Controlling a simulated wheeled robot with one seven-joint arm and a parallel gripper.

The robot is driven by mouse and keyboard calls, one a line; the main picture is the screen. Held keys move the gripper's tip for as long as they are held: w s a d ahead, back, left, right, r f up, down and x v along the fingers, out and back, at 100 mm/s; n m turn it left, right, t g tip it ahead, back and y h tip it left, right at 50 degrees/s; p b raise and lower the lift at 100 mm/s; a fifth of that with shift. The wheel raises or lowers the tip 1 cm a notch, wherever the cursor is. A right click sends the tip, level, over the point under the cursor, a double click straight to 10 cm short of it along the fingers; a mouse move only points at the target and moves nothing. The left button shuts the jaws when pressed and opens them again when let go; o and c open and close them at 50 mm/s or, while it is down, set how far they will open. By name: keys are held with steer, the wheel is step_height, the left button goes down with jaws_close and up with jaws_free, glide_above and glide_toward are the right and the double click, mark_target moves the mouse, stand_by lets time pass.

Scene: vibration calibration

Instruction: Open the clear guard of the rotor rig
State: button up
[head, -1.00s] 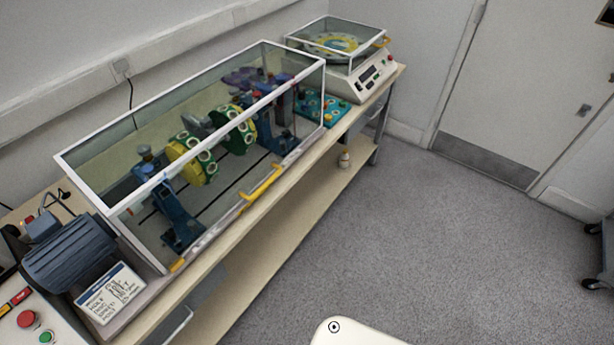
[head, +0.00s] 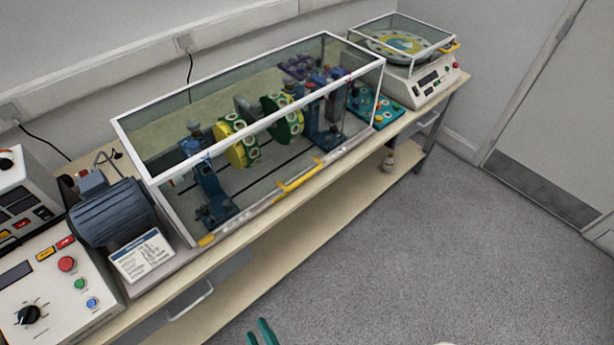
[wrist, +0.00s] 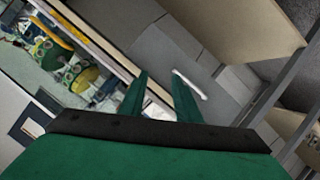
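The rotor rig stands on the bench under a clear guard (head: 160,207) with a white frame. The guard is down over the rig, and a yellow handle (head: 300,178) runs along its lower front edge. Inside are a yellow rotor disc (head: 236,147) and a green rotor disc (head: 283,118) between blue pedestals. My gripper (head: 262,332) shows as green fingertips at the bottom of the head view, in front of the bench and apart from the guard. In the wrist view my gripper (wrist: 160,90) has its two green fingers apart with nothing between them.
A blue-grey motor (head: 115,212) and a control panel (head: 50,285) sit left of the rig. A balancing machine (head: 420,85) with its own clear cover is at the far right. A bottle (head: 389,160) stands on the lower shelf. Grey floor in front is clear.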

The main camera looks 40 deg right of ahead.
steer(key=w+d+f+n+g+h, duration=0.1)
steer(key=w+d+f+n+h, duration=0.15)
steer(key=w+d, duration=0.45)
steer(key=n+g+h, duration=0.3)
steer(key=g+h, duration=0.3)
steer(key=h, duration=0.4)
glide_toward(306, 175)
steer(key=x, duration=1)
steer(key=shift+s+f, duration=0.1)
steer(key=shift+f, duration=0.3)
steer(key=shift+c, duration=0.2)
steer(key=shift+a, duration=0.1)
jaws_close()
